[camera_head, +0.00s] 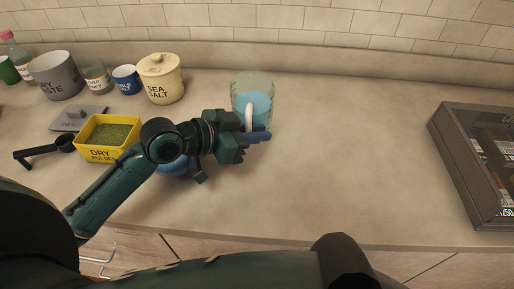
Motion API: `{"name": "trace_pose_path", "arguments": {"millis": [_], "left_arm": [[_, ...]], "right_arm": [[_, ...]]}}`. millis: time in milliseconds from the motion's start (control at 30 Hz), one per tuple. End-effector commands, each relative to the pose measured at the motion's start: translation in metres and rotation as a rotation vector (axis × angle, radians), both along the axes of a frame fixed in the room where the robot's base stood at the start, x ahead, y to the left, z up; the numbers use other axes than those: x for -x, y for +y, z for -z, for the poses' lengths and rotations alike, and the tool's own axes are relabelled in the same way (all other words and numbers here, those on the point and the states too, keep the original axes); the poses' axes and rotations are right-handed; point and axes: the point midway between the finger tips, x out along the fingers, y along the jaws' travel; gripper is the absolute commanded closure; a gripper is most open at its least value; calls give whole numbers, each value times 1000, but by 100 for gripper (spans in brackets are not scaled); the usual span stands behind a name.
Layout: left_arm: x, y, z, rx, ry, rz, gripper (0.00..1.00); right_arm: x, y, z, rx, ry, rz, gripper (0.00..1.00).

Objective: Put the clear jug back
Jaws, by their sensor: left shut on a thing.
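The clear jug (262,84) is upright towards the back of the counter, with pale blue contents and a white handle facing me. My left gripper (249,133) is shut on the jug at its handle side. The fingers hide part of the handle and the jug's lower front. I cannot tell whether the jug's base touches the counter. My right gripper is not in view.
A yellow dry pulses tub (101,153), a black scoop (42,153) and a grey lid (75,119) lie left. The sea salt canister (161,83) and other containers line the back. A blue round thing is partly hidden under my left arm. A dark tray (456,150) is right; the counter between is clear.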

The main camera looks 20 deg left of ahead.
Motion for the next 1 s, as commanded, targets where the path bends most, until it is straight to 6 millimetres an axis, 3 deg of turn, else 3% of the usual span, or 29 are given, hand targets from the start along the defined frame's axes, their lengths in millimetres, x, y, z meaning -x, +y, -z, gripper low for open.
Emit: {"name": "trace_pose_path", "arguments": {"millis": [500, 900, 933, 1000], "left_arm": [[0, 0, 59, 2, -5, -2, 100], [0, 0, 64, 1, -8, -1, 100], [0, 0, 66, -1, -2, -1, 87], [0, 0, 66, -1, -2, -1, 81]], "right_arm": [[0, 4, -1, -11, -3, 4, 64], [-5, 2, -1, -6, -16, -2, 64], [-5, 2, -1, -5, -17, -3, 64], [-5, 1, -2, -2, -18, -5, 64]]}}
